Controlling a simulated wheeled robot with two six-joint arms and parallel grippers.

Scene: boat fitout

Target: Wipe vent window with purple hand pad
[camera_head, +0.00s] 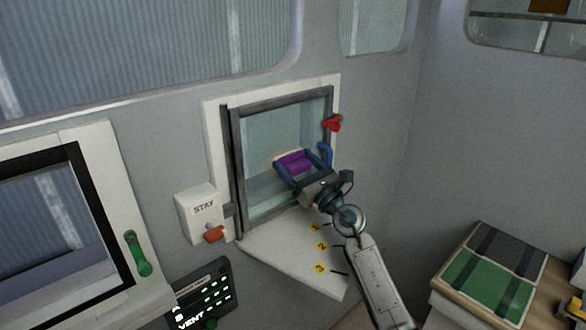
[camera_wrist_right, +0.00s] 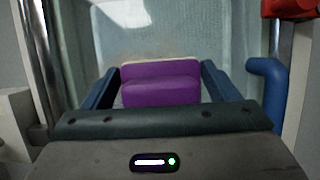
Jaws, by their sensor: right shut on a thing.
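The vent window (camera_head: 262,130) is a pane in a dark frame with a white surround on the grey wall. Its glass also fills the upper part of the right wrist view (camera_wrist_right: 185,32). My right gripper (camera_head: 297,163) is shut on the purple hand pad (camera_head: 296,160), between its two blue fingers. The pad (camera_wrist_right: 160,82) has a pale edge on its far side, facing the glass. It is at or very close to the pane; I cannot tell whether it touches. My left gripper is not in view.
A red handle (camera_head: 333,123) and a blue handle (camera_head: 325,153) sit at the frame's right side. A white STAY box (camera_head: 200,212) with a red lever is at left. A sill (camera_head: 290,262) with numbered marks lies below. A green-topped box (camera_head: 488,285) stands at right.

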